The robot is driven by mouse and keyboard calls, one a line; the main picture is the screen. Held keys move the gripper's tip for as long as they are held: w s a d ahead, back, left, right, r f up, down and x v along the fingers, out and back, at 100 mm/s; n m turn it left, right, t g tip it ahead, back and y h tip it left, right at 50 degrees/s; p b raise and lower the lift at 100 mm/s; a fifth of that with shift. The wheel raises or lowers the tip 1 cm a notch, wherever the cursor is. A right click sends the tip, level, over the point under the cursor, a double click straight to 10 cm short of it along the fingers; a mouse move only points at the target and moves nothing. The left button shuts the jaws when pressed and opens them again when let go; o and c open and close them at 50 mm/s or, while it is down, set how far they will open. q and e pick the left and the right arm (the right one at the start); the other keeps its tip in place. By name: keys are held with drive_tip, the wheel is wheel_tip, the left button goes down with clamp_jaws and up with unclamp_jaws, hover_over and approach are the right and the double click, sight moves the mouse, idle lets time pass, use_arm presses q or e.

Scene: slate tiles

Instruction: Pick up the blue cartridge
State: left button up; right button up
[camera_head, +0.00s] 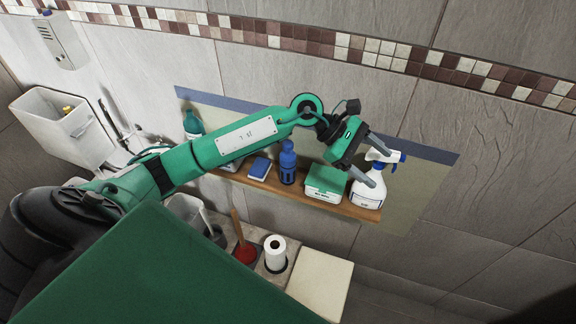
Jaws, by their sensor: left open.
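An upright blue container with a narrower top (287,163) stands on the wooden shelf (318,202); it looks most like the blue cartridge. A flat blue block with a pale side (260,168) lies to its left, so I cannot be fully sure which is meant. My left gripper (376,163) is open and empty, to the right of the upright blue container. Its fingers point right, in front of the green box's right end and the spray bottle. My left forearm crosses above the shelf and hides part of its left end. My right gripper is not in view.
A green and white box (325,183) and a white spray bottle (369,188) stand on the shelf's right part. A teal bottle (193,124) is at its left end. Below are a paper roll (275,253), a red plunger (245,252) and a pale box (319,284).

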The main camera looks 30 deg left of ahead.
use_arm(q)
drive_tip(key=w+a+m+y, duration=0.1)
drive_tip(key=a+y, duration=0.3)
drive_tip(key=a, duration=0.4)
drive_tip(key=w+a+m+g+y, duration=0.1)
drive_tip(key=a+y, duration=0.3)
drive_tip(key=a, duration=0.4)
drive_tip(key=w+a+m+g+y, duration=0.1)
drive_tip(key=a+y, duration=0.3)
drive_tip(key=a, duration=0.4)
drive_tip(key=shift+w+a+f, duration=0.2)
drive_tip(key=shift+w+a, duration=0.1)
drive_tip(key=shift+w, duration=0.05)
drive_tip(key=shift+a+f, duration=0.15)
drive_tip(key=p, duration=0.3)
hover_over(289, 155)
drive_tip(key=w, duration=0.1)
drive_tip(key=f, duration=0.7)
drive_tip(key=shift+a, duration=0.4)
drive_tip(key=shift+f, duration=0.55)
drive_tip(key=f+p, duration=0.4)
drive_tip(key=shift+s+d+f, duration=0.15)
drive_tip(key=shift+s+f, duration=0.15)
drive_tip(key=shift+f, duration=0.35)
drive_tip(key=shift+w, duration=0.1)
drive_tip(key=c, duration=1.4)
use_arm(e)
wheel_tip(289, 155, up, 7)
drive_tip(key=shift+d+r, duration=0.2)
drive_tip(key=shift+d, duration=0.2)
